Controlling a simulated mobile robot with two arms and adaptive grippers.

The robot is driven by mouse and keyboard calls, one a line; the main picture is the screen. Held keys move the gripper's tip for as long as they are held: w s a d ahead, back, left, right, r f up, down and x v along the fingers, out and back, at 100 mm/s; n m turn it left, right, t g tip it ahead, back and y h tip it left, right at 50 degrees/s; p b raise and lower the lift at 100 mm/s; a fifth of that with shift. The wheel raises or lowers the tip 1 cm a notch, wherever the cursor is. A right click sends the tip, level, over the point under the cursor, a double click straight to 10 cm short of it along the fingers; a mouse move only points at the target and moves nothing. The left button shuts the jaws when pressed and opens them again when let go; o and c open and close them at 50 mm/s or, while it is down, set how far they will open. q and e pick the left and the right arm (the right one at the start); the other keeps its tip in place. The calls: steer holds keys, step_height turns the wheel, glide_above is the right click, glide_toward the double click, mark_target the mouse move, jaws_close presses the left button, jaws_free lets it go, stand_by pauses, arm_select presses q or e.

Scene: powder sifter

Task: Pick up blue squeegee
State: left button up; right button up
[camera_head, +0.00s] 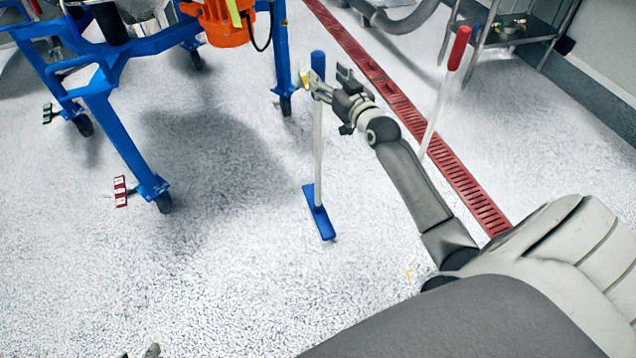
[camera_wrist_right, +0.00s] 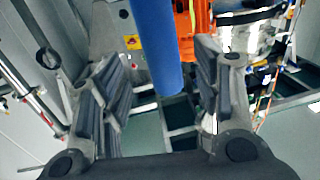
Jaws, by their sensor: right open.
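The blue squeegee stands upright on the floor, with its blue grip (camera_head: 318,64) at the top, a pale shaft (camera_head: 318,150) and a blue head (camera_head: 319,213) on the floor. My right gripper (camera_head: 318,87) is open at the upper part of the squeegee, just below or at the blue grip. In the right wrist view the blue grip (camera_wrist_right: 156,45) shows between the two spread fingers (camera_wrist_right: 158,80), with a gap on each side. Of my left arm, at most a small grey tip (camera_head: 152,351) shows at the bottom edge, too little to tell its state.
A blue wheeled frame (camera_head: 125,135) with an orange motor (camera_head: 222,22) stands at the upper left. A red-handled tool (camera_head: 459,48) stands to the right, by the red floor drain (camera_head: 455,172). A metal stand (camera_head: 515,28) is at the upper right. The lower-left floor is clear.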

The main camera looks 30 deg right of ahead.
mark_target(322, 73)
steer(key=w, duration=0.1)
steer(key=w+b, duration=0.1)
steer(key=w, duration=0.2)
steer(key=shift+w+f+b, duration=0.3)
steer(key=shift+w+b, duration=0.05)
steer(key=shift+b, duration=0.05)
steer(key=shift+w+d, duration=0.1)
steer(key=shift+w, duration=0.15)
arm_select(q)
steer(key=w+d+r+t+h, duration=0.1)
steer(key=w+d+r+t, duration=0.1)
steer(key=w+r+t, duration=0.3)
steer(key=shift+w+d+r, duration=0.3)
steer(key=shift+w+d, duration=0.1)
steer(key=shift+w, duration=0.85)
arm_select(e)
jaws_close()
steer(key=shift+r, duration=0.25)
